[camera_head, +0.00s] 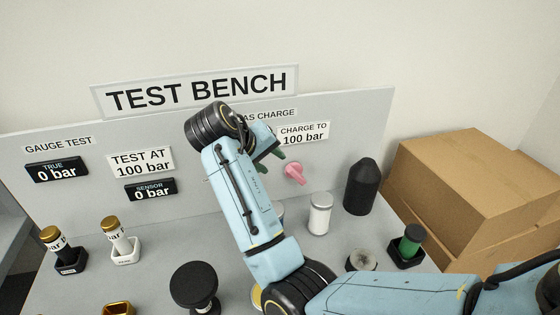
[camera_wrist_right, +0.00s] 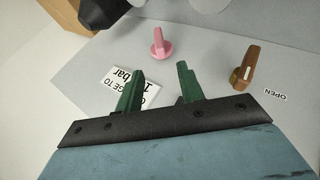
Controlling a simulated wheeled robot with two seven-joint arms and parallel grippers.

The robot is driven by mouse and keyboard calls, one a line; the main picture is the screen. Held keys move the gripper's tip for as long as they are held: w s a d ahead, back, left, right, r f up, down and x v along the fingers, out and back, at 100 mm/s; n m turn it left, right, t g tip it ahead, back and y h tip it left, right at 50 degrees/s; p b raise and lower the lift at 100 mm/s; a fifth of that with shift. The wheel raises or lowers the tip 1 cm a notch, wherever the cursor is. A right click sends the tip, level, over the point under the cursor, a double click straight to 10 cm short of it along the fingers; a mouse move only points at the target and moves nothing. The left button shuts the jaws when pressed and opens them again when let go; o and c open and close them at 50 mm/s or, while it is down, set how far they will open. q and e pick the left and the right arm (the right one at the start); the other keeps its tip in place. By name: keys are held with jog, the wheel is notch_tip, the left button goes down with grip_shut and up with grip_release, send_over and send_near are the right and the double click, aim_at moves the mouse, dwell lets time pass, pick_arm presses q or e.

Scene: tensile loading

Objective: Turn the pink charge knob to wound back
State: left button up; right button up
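The pink charge knob (camera_head: 293,173) sticks out of the grey panel below the "CHARGE TO 100 bar" sign (camera_head: 304,133). In the right wrist view the pink knob (camera_wrist_right: 161,44) stands a little beyond the fingertips, between the two fingers and apart from them. My right gripper (camera_head: 272,155) is just left of the knob in the head view, partly hidden by its own arm. In the right wrist view my right gripper (camera_wrist_right: 158,80) has its green fingers spread, with nothing between them. My left gripper is not in view.
A brown knob (camera_wrist_right: 246,68) with an "OPEN" label is beside the right gripper. A black cylinder (camera_head: 361,187) and a white can (camera_head: 320,213) stand below the pink knob. A green-banded part (camera_head: 411,242) sits in a black holder. Cardboard boxes (camera_head: 478,185) stand right.

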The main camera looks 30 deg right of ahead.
aim_at(292, 173)
jog(key=x, duration=0.9)
jog(key=shift+d+f, duration=0.15)
jog(key=shift+d, duration=0.1)
jog(key=shift+x, duration=1.15)
jog(key=shift+w+d+f, duration=0.1)
jog(key=shift+d+f, duration=0.2)
jog(key=shift+f, duration=0.1)
jog(key=shift+c, duration=0.6)
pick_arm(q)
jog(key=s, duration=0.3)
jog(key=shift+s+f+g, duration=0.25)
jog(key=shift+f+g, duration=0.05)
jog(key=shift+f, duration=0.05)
pick_arm(e)
grip_shut()
